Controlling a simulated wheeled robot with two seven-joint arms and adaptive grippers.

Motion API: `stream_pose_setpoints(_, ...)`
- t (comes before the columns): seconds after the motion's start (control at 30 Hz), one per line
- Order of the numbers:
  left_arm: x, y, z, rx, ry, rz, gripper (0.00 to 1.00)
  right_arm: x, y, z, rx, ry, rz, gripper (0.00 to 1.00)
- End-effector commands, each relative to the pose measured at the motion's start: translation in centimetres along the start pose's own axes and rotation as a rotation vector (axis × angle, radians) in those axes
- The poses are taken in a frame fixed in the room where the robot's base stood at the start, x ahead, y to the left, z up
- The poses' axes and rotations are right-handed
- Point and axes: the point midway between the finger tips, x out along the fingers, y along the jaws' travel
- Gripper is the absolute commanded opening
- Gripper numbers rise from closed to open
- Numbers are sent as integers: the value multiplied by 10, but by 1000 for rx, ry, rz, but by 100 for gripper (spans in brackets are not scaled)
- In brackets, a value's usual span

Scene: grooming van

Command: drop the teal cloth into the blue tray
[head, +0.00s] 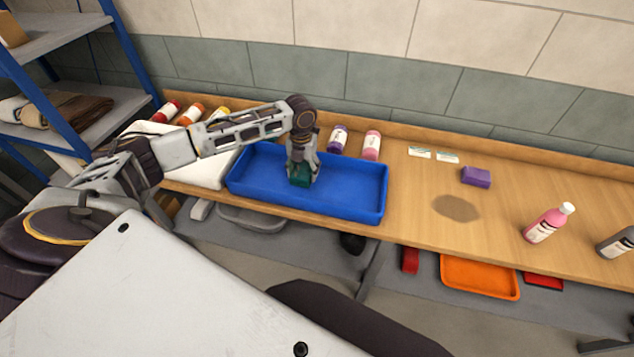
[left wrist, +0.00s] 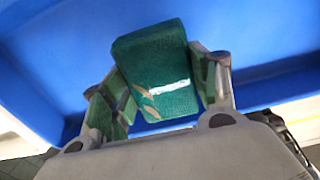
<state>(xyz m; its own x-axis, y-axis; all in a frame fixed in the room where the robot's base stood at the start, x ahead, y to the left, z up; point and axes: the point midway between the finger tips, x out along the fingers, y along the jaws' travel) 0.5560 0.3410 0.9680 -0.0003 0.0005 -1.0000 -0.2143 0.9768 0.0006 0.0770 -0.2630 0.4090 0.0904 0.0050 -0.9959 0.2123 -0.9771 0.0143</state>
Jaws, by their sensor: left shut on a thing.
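The blue tray (head: 353,203) stands on the wooden bench along the wall. My left gripper (head: 301,175) points down over the tray's left-middle part. It is shut on the teal cloth (head: 300,180), a small folded block. In the left wrist view the teal cloth (left wrist: 160,70) sits between the two fingers of my left gripper (left wrist: 165,92), with the blue tray (left wrist: 70,50) behind it. I cannot tell whether the cloth touches the tray floor. My right gripper is not in view.
A purple block (head: 475,177) and a pink bottle (head: 549,223) are on the bench to the right. An orange tray (head: 480,276) is on the shelf below. A dark stain (head: 456,208) marks the bench.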

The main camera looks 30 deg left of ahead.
Motion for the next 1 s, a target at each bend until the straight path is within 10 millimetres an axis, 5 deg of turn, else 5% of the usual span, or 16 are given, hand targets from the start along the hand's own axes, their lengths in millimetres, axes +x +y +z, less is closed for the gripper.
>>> stream_pose_setpoints(0.1,0,0,0,0,0,0,34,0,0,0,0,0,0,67)
stream_pose_setpoints(0.13,0,0,0,0,0,0,64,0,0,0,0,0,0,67)
stream_pose_setpoints(0.3,0,0,0,0,0,0,85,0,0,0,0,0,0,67)
stream_pose_setpoints(0.73,-2,0,0,0,0,0,85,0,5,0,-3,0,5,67)
stream_pose_setpoints(1.0,-20,0,0,0,-1,0,85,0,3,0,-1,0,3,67)
